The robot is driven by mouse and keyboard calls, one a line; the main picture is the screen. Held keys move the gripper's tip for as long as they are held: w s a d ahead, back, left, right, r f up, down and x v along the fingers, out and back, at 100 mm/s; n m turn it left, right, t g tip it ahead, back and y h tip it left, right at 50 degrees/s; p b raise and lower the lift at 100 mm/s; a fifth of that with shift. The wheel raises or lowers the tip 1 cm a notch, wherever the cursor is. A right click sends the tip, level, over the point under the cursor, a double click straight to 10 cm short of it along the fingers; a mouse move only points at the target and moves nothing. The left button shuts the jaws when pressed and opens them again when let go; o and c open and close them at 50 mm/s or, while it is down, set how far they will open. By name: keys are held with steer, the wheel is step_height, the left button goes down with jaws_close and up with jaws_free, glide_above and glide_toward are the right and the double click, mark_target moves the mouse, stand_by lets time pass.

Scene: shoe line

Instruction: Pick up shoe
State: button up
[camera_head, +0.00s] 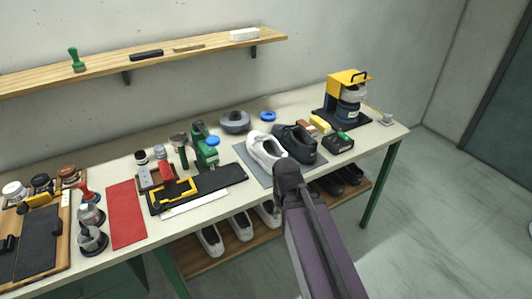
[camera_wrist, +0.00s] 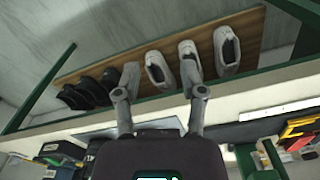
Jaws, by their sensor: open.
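In the head view, a white shoe (camera_head: 264,149) and a black shoe (camera_head: 296,143) stand side by side on a grey mat (camera_head: 250,167) on the table. Below, a wooden lower shelf (camera_head: 222,261) bears white shoes (camera_head: 210,240) and black shoes (camera_head: 350,174). The wrist view shows this shelf with several white shoes (camera_wrist: 226,51) and black shoes (camera_wrist: 85,93). My gripper (camera_wrist: 160,91) is open and empty, its fingers spread in front of the white shoes; one finger partly covers a white shoe. In the head view my arm hides part of the lower shelf.
The table (camera_head: 222,206) is crowded on the left with a red mat (camera_head: 126,214), a black board and small tools. A yellow and black machine (camera_head: 347,97) stands at the right. A green table leg (camera_head: 379,187) stands beside the lower shelf. A wall shelf (camera_head: 110,70) runs above.

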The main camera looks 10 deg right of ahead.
step_height(320, 180, up, 13)
steer(key=n+p, duration=0.4)
steer(key=p, duration=0.9)
glide_above(263, 158)
steer(key=w, duration=0.1)
steer(key=shift+f, duration=0.2)
steer(key=shift+f+b, duration=0.1)
steer(key=shift+b, duration=0.2)
step_height(263, 158, down, 8)
steer(key=b, duration=0.8)
steer(key=shift+f, duration=0.2)
steer(key=shift+f, duration=0.1)
steer(key=shift+s+d+f+b, duration=0.1)
steer(key=shift+f+b, duration=1.2)
steer(key=shift+b, duration=0.1)
steer(key=shift+s+d+f+b, duration=0.1)
steer(key=shift+f+b, duration=1.15)
steer(key=shift+b, duration=0.15)
